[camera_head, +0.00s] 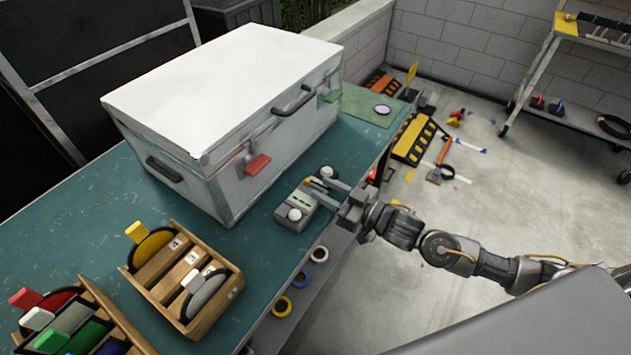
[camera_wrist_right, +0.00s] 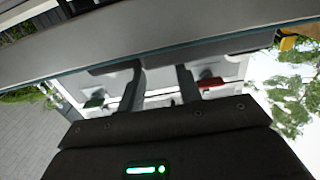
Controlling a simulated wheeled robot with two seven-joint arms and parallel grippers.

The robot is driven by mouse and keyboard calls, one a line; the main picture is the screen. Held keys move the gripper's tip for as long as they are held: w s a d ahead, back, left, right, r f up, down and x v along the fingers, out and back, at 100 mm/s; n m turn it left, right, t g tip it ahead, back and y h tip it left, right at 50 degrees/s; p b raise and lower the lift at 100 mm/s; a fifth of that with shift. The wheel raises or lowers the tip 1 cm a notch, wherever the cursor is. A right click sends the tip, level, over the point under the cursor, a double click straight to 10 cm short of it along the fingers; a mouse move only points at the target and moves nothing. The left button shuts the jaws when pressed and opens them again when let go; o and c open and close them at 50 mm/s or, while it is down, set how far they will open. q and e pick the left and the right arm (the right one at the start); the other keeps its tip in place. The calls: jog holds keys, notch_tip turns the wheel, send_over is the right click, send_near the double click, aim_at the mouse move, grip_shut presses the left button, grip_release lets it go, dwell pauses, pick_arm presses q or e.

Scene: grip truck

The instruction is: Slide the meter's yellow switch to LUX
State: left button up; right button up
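The meter (camera_head: 297,204) is a small grey box near the right edge of the green bench, in front of the white case. It has a white dome at its near end and another round white part at its far end. A small yellow part (camera_head: 319,183), seemingly the switch, shows near my right fingertips; its exact position and the LUX mark are too small to read. My right gripper (camera_head: 316,182) reaches in from the right, fingers apart over the meter's far part. Whether it touches is unclear. The fingers also show apart in the right wrist view (camera_wrist_right: 162,82). My left gripper is not in view.
The large white case (camera_head: 225,90) with red and green latches stands just behind the meter. A wooden rack (camera_head: 205,322) of filter discs sits at the near left. Tape rolls (camera_head: 282,306) lie below the bench edge. A green pad (camera_head: 365,104) lies at the far end.

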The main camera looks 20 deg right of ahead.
aim_at(309, 182)
jog(key=shift+x, duration=1.75)
grip_shut()
